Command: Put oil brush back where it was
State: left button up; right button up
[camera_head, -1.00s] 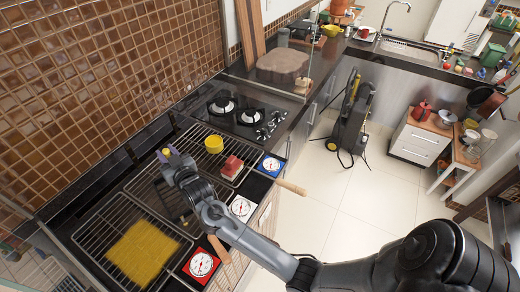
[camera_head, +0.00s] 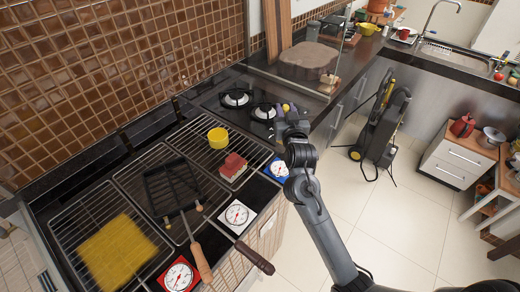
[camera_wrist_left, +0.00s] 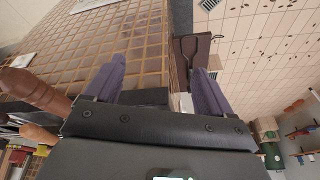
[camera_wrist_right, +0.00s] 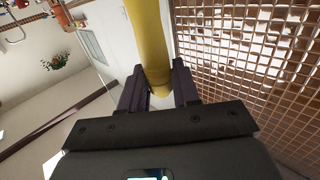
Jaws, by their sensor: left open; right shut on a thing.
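My right gripper (camera_head: 290,120) is over the front of the gas stove, right of the yellow cup. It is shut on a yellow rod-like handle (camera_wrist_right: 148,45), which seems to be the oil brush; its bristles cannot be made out. In the head view only a small yellow tip (camera_head: 286,107) shows at the fingers. The yellow cup (camera_head: 217,138) stands on the back part of the grill rack. My left gripper (camera_wrist_left: 157,85) shows only in its wrist view, with fingers apart and nothing between them.
On the grill are a yellow patch (camera_head: 118,252), a black wire basket (camera_head: 172,190) and a red-and-white block (camera_head: 233,166). Wooden handles (camera_head: 197,255) and dials (camera_head: 236,215) line the front. A stump-like board (camera_head: 308,60) stands beyond the stove.

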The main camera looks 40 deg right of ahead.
jog(key=w+a+f, duration=0.4)
jog(key=w+f, duration=0.6)
jog(key=f, duration=0.1)
jog(key=shift+w+a+f+b, duration=0.15)
jog(key=shift+w+f+b, duration=0.15)
jog(key=shift+w, duration=0.1)
jog(key=shift+f, duration=0.15)
jog(key=o, duration=1)
jog(key=shift+o, duration=0.2)
